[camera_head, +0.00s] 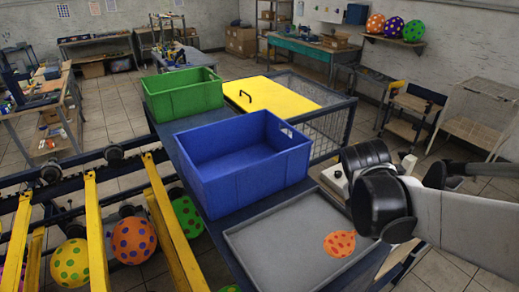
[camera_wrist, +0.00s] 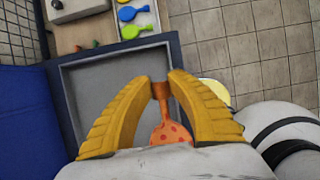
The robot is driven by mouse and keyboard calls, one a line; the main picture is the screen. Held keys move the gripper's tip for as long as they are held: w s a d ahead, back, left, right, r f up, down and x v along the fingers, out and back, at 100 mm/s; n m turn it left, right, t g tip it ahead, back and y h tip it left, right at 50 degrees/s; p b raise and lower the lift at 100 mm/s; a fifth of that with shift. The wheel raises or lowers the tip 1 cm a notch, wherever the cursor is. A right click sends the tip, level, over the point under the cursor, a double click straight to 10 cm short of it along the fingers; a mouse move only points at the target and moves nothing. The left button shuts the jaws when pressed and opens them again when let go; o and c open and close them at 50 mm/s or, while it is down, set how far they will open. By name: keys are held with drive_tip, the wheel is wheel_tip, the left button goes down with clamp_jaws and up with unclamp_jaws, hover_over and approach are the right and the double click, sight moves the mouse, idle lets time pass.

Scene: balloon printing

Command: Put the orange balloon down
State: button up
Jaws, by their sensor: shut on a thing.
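The orange balloon (camera_wrist: 171,132) is flat, with darker red spots. In the wrist view its neck is pinched between the yellow fingertips of my gripper (camera_wrist: 160,86), and its body hangs toward the wrist. The balloon also shows in the head view (camera_head: 339,243), against the right part of a shallow grey tray (camera_head: 262,251). The same tray (camera_wrist: 88,104) lies below my gripper in the wrist view. I cannot tell whether the balloon touches the tray. My fingers are hidden behind my arm in the head view.
A blue bin (camera_head: 240,166) stands just behind the grey tray, with a green bin (camera_head: 183,94) beyond. A box with blue and green flat balloons (camera_wrist: 130,14) borders the tray in the wrist view. Yellow rails (camera_head: 95,230) with inflated balloons stand left. The tray floor looks clear.

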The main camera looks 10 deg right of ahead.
drive_tip(key=b, duration=0.2)
hover_over(338, 218)
drive_tip(key=f, duration=0.4)
drive_tip(key=a+f, duration=0.1)
drive_tip(key=f, duration=0.1)
drive_tip(key=shift+s+f, duration=0.35)
drive_tip(key=shift+s, duration=0.05)
drive_tip(key=shift+w+f, duration=0.1)
drive_tip(key=shift+f, duration=0.15)
drive_tip(key=shift+f+b, duration=0.45)
drive_tip(key=shift+f, duration=1.4)
drive_tip(key=shift+f, duration=0.2)
drive_tip(key=o, duration=0.7)
drive_tip(key=shift+r, duration=0.15)
